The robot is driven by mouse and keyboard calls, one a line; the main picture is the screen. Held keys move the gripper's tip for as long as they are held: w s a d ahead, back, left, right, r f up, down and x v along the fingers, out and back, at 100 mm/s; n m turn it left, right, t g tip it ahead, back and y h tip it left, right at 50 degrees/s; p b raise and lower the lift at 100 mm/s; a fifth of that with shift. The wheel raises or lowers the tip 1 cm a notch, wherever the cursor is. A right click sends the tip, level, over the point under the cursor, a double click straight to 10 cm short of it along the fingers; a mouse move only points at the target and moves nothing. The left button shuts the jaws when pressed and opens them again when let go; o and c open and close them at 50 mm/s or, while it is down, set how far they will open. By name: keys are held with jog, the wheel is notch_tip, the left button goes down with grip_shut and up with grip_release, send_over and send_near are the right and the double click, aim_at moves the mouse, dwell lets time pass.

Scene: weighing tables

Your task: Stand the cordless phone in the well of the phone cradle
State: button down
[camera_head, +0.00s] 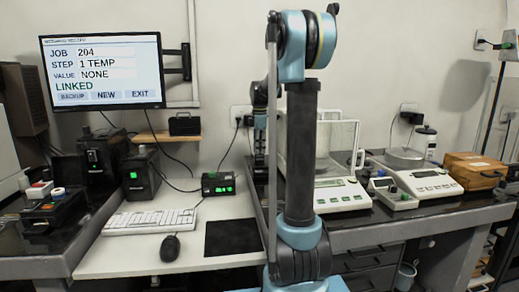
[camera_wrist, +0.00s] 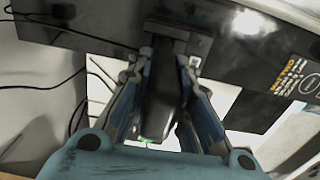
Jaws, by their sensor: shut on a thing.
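In the wrist view, the fingers of my gripper (camera_wrist: 158,100) are closed on the two sides of a long dark object, which looks like the cordless phone (camera_wrist: 160,85). A small green patch shows near its lower end. A dark block shows at its far end; I cannot tell whether that is part of the phone or the cradle. In the head view, my arm stands in the middle and hides most of the gripper and what it holds. I cannot make out the phone cradle or its well for certain in either view.
A white keyboard (camera_head: 150,219), mouse (camera_head: 170,247) and dark mat (camera_head: 231,237) lie on the light desk. A glass-walled balance (camera_head: 342,194) and another scale (camera_head: 425,182) stand on the right table. A monitor (camera_head: 103,71) hangs left.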

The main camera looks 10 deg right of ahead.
jog(key=shift+f, duration=0.65)
dwell(0.3)
jog(key=c, duration=0.8)
grip_release()
jog(key=shift+r, duration=0.1)
jog(key=shift+r, duration=3.7)
